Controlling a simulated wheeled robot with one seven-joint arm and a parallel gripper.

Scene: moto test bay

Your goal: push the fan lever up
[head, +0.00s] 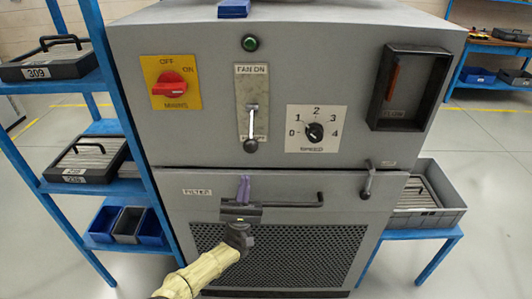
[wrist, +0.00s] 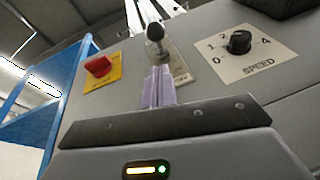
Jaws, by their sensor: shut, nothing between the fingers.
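The fan lever (head: 252,130) is on the grey machine's front panel, on a pale plate labelled "FAN ON". Its dark knob hangs at the lower end of the plate. In the wrist view the lever knob (wrist: 155,33) stands just beyond my fingertips. My gripper (head: 243,186) is below the lever, in front of the filter door's top, with its purple fingers pointing up. The fingers are shut together and empty, as the wrist view also shows (wrist: 158,85). A gap shows between fingertips and knob in the head view.
A red mains switch (head: 171,82) is left of the lever and a black speed knob (head: 315,131) is right. A filter door handle (head: 290,203) runs behind my gripper. A latch (head: 368,182) sits at right. A blue shelf (head: 96,60) stands left.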

